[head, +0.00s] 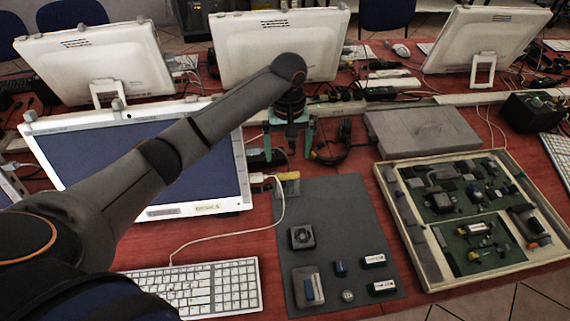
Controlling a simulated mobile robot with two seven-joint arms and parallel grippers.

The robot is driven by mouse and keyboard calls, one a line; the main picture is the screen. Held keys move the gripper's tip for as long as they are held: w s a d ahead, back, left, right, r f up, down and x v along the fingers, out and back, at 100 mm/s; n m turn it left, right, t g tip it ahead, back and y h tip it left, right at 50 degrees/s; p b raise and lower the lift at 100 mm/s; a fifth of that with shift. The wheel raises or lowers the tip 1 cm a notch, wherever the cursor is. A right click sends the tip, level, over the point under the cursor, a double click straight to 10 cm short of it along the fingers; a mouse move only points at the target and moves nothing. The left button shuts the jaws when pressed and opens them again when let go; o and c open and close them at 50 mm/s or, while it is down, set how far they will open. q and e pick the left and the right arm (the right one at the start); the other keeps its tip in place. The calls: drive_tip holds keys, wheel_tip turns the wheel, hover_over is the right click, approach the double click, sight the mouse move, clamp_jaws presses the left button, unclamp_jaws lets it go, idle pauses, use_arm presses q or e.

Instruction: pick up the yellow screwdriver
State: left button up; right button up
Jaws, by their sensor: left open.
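My left gripper (288,150) hangs above the far edge of the dark mat, in the middle of the picture. Its two greenish fingers point down and stand apart, with nothing seen between them. A small yellow piece (288,176) lies at the mat's far left corner, just below the fingers in the picture. It may be part of the yellow screwdriver, but it is too small to tell. The gripper is apart from it. My right gripper is not in view.
The dark mat (345,215) holds a fan, a mouse-like device and several small parts. A shallow tray of circuit boards (412,235) stands at right, a closed grey laptop (422,132) behind it. A white cable (225,236) runs beside the keyboard (195,287). Monitors stand along the back.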

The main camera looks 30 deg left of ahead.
sight(288, 178)
use_arm(q)
drive_tip(key=shift+w+a, duration=0.15)
drive_tip(key=shift+w, duration=0.05)
drive_tip(key=shift+f, duration=0.35)
wheel_tip(288, 178, down, 7)
drive_tip(key=shift+r, duration=0.15)
drive_tip(key=f, duration=0.5)
drive_tip(key=shift+s+d+b, duration=0.2)
drive_tip(key=shift+s+b, duration=0.1)
drive_tip(key=shift+b, duration=0.05)
drive_tip(key=c, duration=1.3)
drive_tip(key=shift+o, duration=0.2)
